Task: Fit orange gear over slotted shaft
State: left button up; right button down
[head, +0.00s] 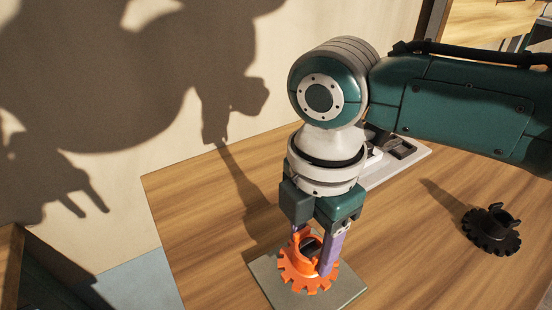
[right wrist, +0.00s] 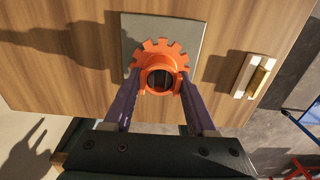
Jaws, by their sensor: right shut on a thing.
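The orange gear (head: 306,284) has a toothed rim and a raised collar with upright lugs. It appears level, over or on the grey square plate (head: 346,288); whether it rests fully on the plate I cannot tell. My right gripper (head: 312,258) points down with its purple fingers shut on the gear's collar from two sides. In the right wrist view, the gear (right wrist: 160,57) is between the fingers, above the plate (right wrist: 190,27). Dark, striped shapes show inside its bore, possibly the slotted shaft (right wrist: 161,80), mostly hidden by the collar. My left gripper is out of view; only arm shadows show on the wall.
A black gear (head: 490,231) lies on the wooden table (head: 410,250) at the right. A pale grey tray (head: 408,158) with dark parts stands behind my right arm. In the right wrist view, a cream and wooden block (right wrist: 252,76) sits near the table's edge.

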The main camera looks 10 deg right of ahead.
jog(key=shift+f+b, duration=0.45)
jog(key=shift+f, duration=0.25)
jog(key=shift+c, duration=0.6)
grip_release()
jog(key=shift+r, duration=0.1)
notch_tip(320, 180, up, 10)
jog(key=p, duration=0.1)
